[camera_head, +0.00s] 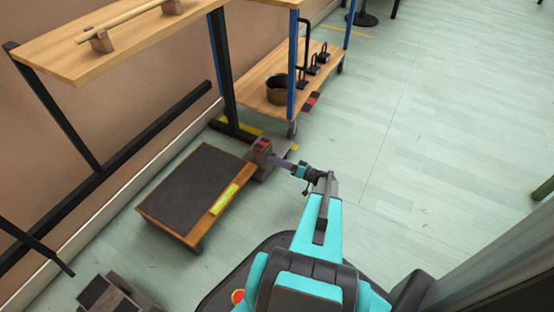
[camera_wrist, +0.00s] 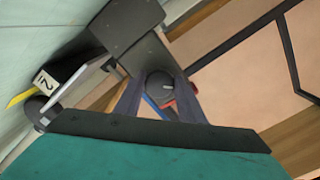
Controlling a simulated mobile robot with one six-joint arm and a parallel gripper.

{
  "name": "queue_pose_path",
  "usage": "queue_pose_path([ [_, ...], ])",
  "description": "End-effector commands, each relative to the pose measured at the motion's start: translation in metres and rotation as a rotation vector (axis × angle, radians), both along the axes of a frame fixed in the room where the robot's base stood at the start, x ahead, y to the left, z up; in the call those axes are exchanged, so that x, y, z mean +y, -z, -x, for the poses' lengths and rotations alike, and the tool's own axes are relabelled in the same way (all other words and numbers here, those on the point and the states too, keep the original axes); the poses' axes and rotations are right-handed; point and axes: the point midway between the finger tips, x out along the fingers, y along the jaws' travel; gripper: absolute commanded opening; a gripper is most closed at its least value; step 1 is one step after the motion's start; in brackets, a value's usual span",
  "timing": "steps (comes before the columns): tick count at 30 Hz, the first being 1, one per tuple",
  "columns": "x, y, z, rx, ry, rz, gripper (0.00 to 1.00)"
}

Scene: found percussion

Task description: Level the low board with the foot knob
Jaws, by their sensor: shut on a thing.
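The low board (camera_head: 190,185) lies on the floor in the head view, with a dark top and wooden edges. A yellow level strip (camera_head: 224,199) lies along its right edge; I cannot read a bubble in it. At the board's far right corner stands a grey block with a red part (camera_head: 262,148). My gripper (camera_head: 277,161) reaches this block from the right. In the wrist view a round dark knob with a pale mark (camera_wrist: 160,86) sits between the two fingers of my gripper (camera_wrist: 158,92), which are shut on it.
A wooden bench (camera_head: 110,45) stands at the upper left. A wheeled shelf (camera_head: 262,92) holds a dark pot (camera_head: 279,89) and several small dark weights. Grey blocks (camera_head: 115,295) lie at the lower left.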

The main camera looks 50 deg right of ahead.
Motion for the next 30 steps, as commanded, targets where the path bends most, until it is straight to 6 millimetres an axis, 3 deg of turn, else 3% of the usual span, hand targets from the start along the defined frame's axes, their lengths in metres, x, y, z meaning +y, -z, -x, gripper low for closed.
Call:
queue_pose_path([
  [30,-0.0004,-0.0057,0.0009,0.225,0.001,-0.910,0.13],
])
